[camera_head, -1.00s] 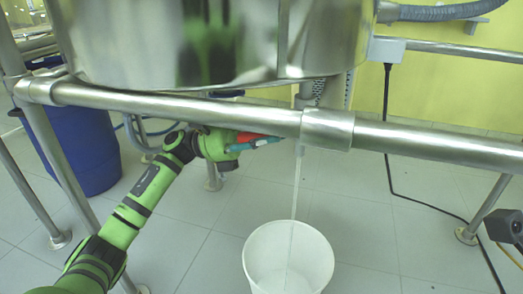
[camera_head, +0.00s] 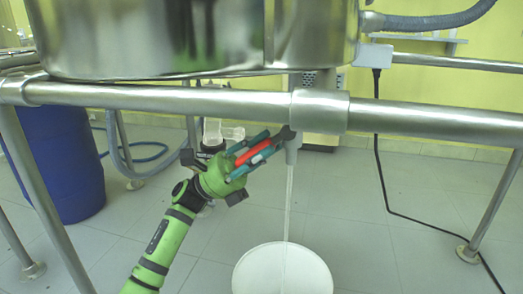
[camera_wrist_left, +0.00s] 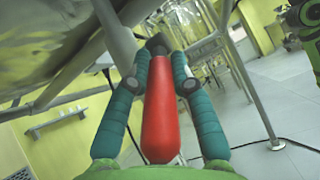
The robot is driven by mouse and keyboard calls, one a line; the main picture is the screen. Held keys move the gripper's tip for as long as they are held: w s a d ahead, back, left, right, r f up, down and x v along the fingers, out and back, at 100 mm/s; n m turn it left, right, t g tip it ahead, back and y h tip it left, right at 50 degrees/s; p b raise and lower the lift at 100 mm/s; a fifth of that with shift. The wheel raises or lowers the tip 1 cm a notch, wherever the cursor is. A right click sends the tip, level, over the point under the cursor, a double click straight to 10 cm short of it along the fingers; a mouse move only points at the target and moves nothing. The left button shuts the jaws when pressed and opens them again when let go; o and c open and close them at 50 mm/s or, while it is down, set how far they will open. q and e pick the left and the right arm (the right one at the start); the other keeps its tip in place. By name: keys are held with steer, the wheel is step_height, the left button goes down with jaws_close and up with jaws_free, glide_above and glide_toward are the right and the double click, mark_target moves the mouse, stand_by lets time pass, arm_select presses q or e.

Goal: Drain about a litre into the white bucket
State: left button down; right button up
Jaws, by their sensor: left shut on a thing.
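The white bucket (camera_head: 252,277) stands on the floor under the steel vessel (camera_head: 190,35), its lower part cut off by the picture edge. A pale stream (camera_head: 288,205) falls from the drain outlet (camera_head: 292,152) into it. I cannot read the level inside. My left gripper (camera_head: 274,139) is beside the outlet, shut on the red handle (camera_head: 253,152), which slants up to the right. In the left wrist view, the red handle (camera_wrist_left: 158,115) lies between the teal fingers of the gripper (camera_wrist_left: 158,62). My right gripper does not show.
A thick steel rail (camera_head: 200,100) crosses in front of the vessel, above my left arm. A blue drum (camera_head: 62,160) stands at the left with a blue hose (camera_head: 150,158) near it. A black cable (camera_head: 383,180) hangs at the right. Tiled floor is open right of the bucket.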

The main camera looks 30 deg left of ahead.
arm_select(q)
steer(key=c, duration=1.1)
jaws_free()
steer(key=shift+o, duration=0.2)
steer(key=v, duration=1.2)
